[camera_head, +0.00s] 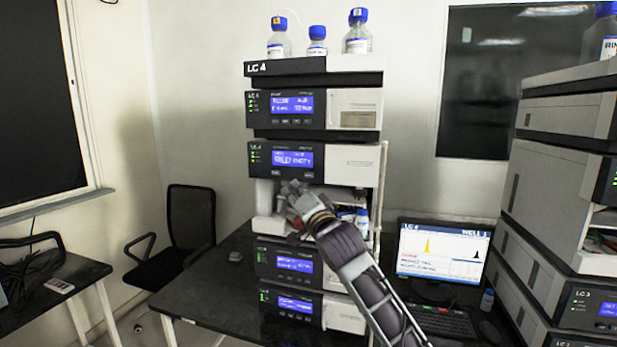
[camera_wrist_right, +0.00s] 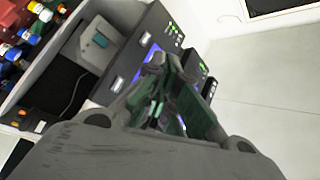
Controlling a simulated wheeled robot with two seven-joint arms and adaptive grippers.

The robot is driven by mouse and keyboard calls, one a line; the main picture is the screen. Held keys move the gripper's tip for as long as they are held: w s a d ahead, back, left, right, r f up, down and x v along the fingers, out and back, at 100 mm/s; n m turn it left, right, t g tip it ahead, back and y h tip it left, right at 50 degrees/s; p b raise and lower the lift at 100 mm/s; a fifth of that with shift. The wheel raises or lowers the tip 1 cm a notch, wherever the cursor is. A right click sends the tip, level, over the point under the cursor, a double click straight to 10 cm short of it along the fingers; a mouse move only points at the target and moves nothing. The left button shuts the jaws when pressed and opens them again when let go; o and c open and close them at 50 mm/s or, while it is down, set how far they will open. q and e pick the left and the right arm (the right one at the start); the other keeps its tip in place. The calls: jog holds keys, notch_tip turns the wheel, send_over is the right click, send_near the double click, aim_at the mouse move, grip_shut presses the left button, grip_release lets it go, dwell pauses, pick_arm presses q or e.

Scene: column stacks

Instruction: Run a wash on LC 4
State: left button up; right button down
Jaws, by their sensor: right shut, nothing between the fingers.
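The LC 4 stack (camera_head: 286,67) stands on the dark bench, with LC 4 lettered on its top tray. Its upper module (camera_head: 312,124) and the module below it (camera_head: 348,162) have lit blue displays and small status lights. Under them is an open bay with bottles and parts, partly hidden by my right arm. My right gripper (camera_head: 290,190) is shut and empty, in front of the stack just below the second display. In the right wrist view the gripper fingers (camera_wrist_right: 157,75) cover much of a blue-lit panel; whether they touch it I cannot tell. My left gripper is out of view.
Blue-capped bottles (camera_head: 357,32) stand on the stack's top. A monitor (camera_head: 440,254) with a trace and a keyboard (camera_head: 440,320) are to the right. Another stack, LC 3 (camera_head: 598,302), stands at the right edge. A black chair (camera_head: 190,225) is at left. The bench's left front is mostly clear.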

jog(key=w+d+p, duration=0.1)
jog(key=w+d, duration=0.1)
jog(key=w, duration=0.5)
jog(key=shift+w+d+p, duration=0.3)
jog(key=shift+w, duration=0.1)
jog(key=shift+w+d+p, duration=0.25)
jog(key=shift+w+p, duration=0.4)
jog(key=shift+w, duration=0.1)
dwell(2.6)
dwell(0.5)
jog(key=shift+s+a, duration=0.25)
jog(key=shift+s, duration=0.5)
jog(key=shift+s, duration=0.1)
jog(key=shift+s+a, duration=0.25)
jog(key=shift+s, duration=0.55)
jog(key=shift+s+a, duration=0.3)
jog(key=shift+s, duration=0.45)
jog(key=shift+s+a, duration=0.25)
jog(key=shift+s, duration=0.55)
